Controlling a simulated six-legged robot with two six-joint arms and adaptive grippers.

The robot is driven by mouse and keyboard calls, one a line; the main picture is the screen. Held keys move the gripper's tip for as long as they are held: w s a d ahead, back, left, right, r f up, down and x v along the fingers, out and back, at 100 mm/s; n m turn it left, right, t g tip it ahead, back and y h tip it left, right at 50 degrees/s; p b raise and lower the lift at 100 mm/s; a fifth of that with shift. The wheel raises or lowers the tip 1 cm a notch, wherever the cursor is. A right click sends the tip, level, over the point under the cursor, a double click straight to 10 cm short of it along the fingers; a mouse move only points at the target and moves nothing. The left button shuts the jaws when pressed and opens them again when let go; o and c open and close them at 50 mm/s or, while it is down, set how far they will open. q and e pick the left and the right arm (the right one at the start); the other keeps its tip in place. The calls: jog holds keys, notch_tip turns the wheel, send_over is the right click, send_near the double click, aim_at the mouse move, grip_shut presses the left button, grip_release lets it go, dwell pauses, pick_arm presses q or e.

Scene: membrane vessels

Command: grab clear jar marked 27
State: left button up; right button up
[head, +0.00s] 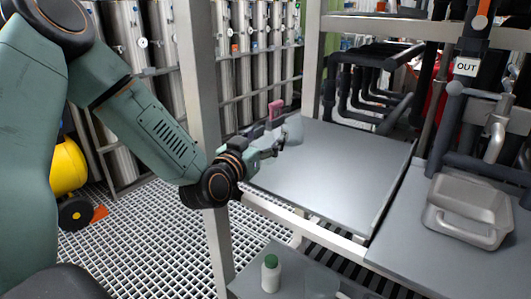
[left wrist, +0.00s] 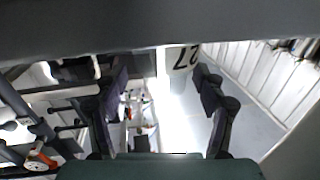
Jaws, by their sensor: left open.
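A pale, see-through shape, which looks like the clear jar (head: 294,130), shows just beyond my left gripper (head: 271,143) in the head view, above the grey shelf. In the left wrist view the marking 27 (left wrist: 186,58) shows upside down on a pale surface, near the right finger. My left gripper (left wrist: 162,92) is open, with its dark fingers apart and nothing clearly held. Bright glare hides the jar's outline, and I cannot tell whether the fingers touch it. My right gripper is not in view.
A metal tray (head: 470,209) sits on the right shelf, below pipes with an OUT sign (head: 466,68). A white bottle with a green cap (head: 270,274) stands on the lower shelf. A frame post (head: 203,110) rises beside my left arm. The middle shelf (head: 335,175) is largely clear.

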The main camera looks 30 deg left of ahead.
pick_arm(q)
jog(key=shift+r, duration=0.1)
jog(key=shift+a, duration=0.4)
jog(key=shift+c, duration=0.2)
jog(key=shift+d, duration=0.3)
jog(key=c, duration=0.5)
jog(key=shift+a, duration=0.25)
jog(key=c, duration=0.4)
jog(key=shift+o, duration=0.2)
jog(key=shift+d, duration=0.15)
jog(key=shift+r, duration=0.1)
notch_tip(320, 180, up, 10)
jog(key=p, duration=0.5)
jog(key=shift+f, duration=0.2)
